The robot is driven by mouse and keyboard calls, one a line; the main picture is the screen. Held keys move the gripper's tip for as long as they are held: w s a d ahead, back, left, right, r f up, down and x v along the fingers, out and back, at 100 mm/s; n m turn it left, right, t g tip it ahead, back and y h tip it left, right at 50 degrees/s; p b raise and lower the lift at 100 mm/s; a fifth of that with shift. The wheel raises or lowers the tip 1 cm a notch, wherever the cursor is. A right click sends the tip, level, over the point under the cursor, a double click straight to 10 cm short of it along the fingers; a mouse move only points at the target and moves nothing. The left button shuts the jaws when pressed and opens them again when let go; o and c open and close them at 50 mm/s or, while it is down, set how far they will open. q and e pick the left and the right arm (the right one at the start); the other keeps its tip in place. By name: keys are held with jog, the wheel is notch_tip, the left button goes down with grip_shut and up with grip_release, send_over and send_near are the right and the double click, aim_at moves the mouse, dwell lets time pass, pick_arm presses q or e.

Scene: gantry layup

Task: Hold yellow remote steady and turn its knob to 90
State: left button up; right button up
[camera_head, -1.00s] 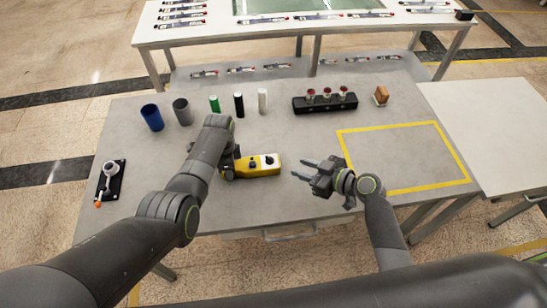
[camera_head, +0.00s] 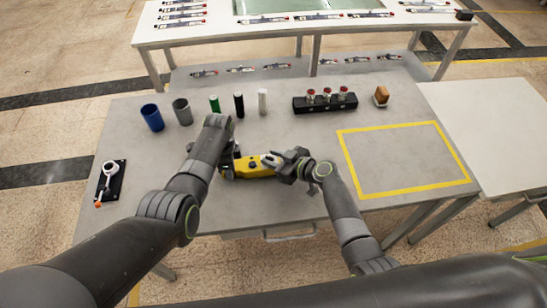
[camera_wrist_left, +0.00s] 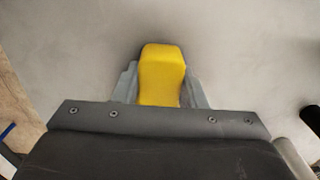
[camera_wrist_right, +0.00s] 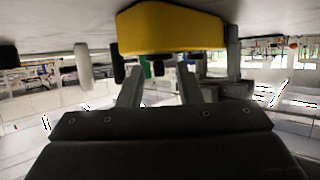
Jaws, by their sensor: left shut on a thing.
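The yellow remote (camera_head: 245,168) lies on the grey table in the head view. A dark knob (camera_head: 253,164) stands on its top; my right gripper hides its right end. My left gripper (camera_head: 228,166) is shut on the remote's left end; the left wrist view shows yellow remote (camera_wrist_left: 162,72) between its fingers. My right gripper (camera_head: 272,161) is at the remote's right end. In the right wrist view its fingers (camera_wrist_right: 159,78) are apart, close to the yellow body (camera_wrist_right: 172,28). Dark parts project from the body near the fingers; I cannot tell whether they touch.
A blue cup (camera_head: 152,118), a grey cup (camera_head: 182,112) and green (camera_head: 215,104), black (camera_head: 239,105) and white (camera_head: 262,102) cylinders stand behind. The yellow-taped area (camera_head: 405,160) is empty.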

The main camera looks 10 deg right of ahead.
grip_shut()
dwell(0.3)
jog(key=shift+s+a+m+t+h, duration=0.15)
jog(key=shift+m+t+h, duration=0.55)
jog(key=shift+m+h, duration=0.45)
jog(key=shift+s+a+m+t+h, duration=0.1)
jog(key=shift+m+t+h, duration=0.6)
jog(key=shift+m+h, duration=0.45)
grip_release()
jog(key=shift+w, duration=0.1)
